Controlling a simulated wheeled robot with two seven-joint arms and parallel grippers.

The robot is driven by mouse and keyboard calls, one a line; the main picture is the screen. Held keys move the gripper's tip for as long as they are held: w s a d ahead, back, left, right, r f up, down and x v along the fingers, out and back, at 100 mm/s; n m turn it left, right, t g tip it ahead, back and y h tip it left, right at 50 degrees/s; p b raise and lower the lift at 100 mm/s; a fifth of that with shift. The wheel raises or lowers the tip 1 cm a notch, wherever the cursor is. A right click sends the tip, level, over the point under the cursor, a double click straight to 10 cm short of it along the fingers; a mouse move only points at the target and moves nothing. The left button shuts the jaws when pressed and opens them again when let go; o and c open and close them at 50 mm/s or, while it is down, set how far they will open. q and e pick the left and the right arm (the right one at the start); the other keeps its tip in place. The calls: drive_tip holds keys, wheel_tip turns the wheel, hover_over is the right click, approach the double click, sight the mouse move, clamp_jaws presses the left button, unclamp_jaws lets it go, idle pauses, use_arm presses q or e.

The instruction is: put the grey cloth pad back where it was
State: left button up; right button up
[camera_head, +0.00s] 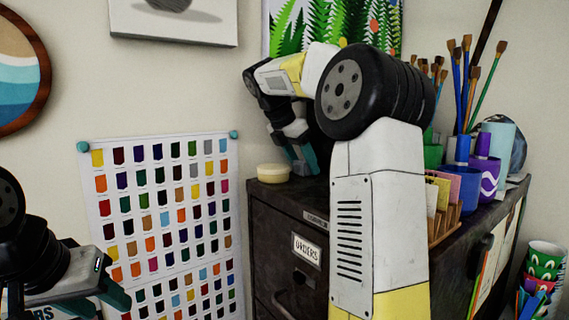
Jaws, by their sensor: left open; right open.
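I cannot make out a grey cloth pad in the head view. My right gripper (304,163) is open, points down and is low over the front left part of the dark cabinet's top (262,184). Its teal fingertips are just right of a round cream-coloured object (273,173) on that top. I cannot tell whether they touch it or anything else. My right arm hides much of the cabinet top behind it. My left gripper (113,294) is open at the lower left, in front of the wall, away from the cabinet, and appears empty.
Cups with brushes (459,185), a purple mug (484,178) and a wooden rack of cards (443,222) crowd the cabinet's right side. A colour chart (160,220) hangs on the wall left of the cabinet. Patterned cups (545,262) stand at the lower right.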

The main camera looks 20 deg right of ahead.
sight(303, 161)
drive_tip(key=shift+s+r, duration=0.1)
drive_tip(key=shift+r, duration=0.1)
drive_tip(key=v, duration=0.4)
drive_tip(key=shift+a+r, duration=0.2)
drive_tip(key=shift+r, duration=0.15)
drive_tip(key=s+a, duration=0.1)
drive_tip(key=a, duration=0.2)
drive_tip(key=s+a, duration=0.1)
drive_tip(key=a, duration=0.3)
drive_tip(key=s+a, duration=0.2)
drive_tip(key=a, duration=0.2)
drive_tip(key=shift+a, duration=0.15)
